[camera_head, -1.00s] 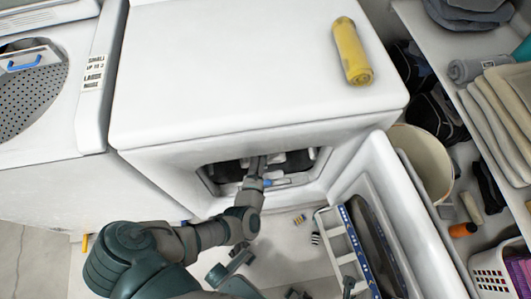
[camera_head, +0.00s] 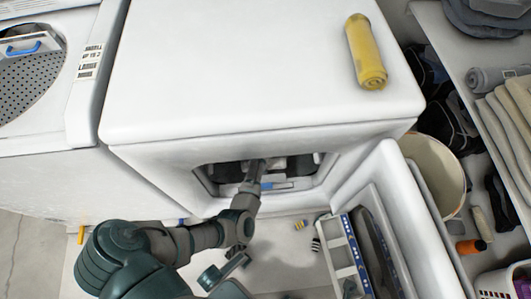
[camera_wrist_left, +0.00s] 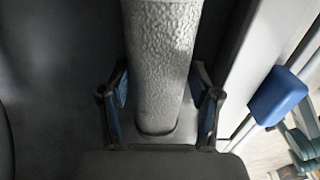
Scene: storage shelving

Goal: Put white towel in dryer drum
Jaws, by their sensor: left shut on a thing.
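The dryer (camera_head: 250,70) is a white box with its front opening (camera_head: 225,172) uncovered and dark inside. My left arm reaches into the opening, and its left gripper (camera_wrist_left: 163,105) is at or inside the mouth, mostly hidden in the head view. In the left wrist view the gripper is shut on the white towel (camera_wrist_left: 162,55), a textured pale roll standing between its fingers. Dark surfaces surround the towel. How far it is inside the drum I cannot tell.
The open dryer door (camera_head: 410,230) stands right of the opening. A yellow rolled towel (camera_head: 364,52) lies on the dryer top. A top-loading washer (camera_head: 30,95) is at left. Shelves with folded towels (camera_head: 508,120) and a beige bucket (camera_head: 440,165) are at right. Small items lie on the floor.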

